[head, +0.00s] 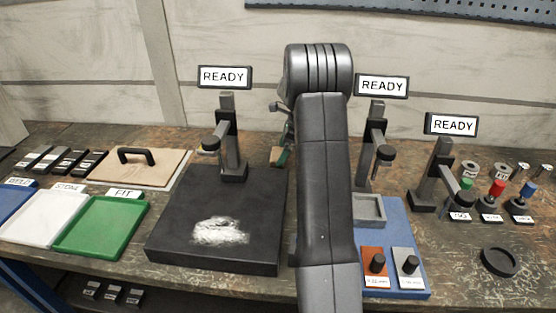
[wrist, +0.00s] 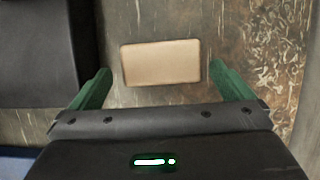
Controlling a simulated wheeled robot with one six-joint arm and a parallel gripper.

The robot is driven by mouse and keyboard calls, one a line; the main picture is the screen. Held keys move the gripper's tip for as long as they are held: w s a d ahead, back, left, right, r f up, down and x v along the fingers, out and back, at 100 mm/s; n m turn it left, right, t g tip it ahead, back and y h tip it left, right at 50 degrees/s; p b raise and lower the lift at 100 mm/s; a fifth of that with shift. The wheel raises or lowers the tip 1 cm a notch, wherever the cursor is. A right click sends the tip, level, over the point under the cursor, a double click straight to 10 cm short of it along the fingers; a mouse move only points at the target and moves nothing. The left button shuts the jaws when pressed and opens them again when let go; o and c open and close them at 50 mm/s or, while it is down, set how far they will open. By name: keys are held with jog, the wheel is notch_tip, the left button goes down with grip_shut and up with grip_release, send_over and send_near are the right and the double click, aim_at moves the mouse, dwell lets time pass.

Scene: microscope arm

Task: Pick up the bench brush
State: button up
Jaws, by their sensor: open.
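A tan rectangular block (wrist: 160,63) with rounded corners, which looks like the top of the bench brush, shows in the wrist view. My gripper (wrist: 160,70) is open, with one green finger on each side of the block. Gaps show between the block and both fingers, and nothing is held. Its height below the fingertips cannot be told. In the head view my arm hides most of this spot; a bit of my gripper (head: 288,133) shows left of the arm. Bristles are not visible.
A dark slab (head: 185,225) with white powder lies left of my arm, its edge close by in the wrist view (wrist: 45,55). A blue mat (head: 405,285) with blocks lies right. Stands with READY signs rise behind. Green (head: 100,228) and white trays are far left.

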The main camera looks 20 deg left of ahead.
aim_at(278, 157)
jog(key=x, duration=0.4)
jog(key=shift+w+a+r, duration=0.1)
jog(key=c, duration=0.9)
jog(key=shift+r, duration=5.05)
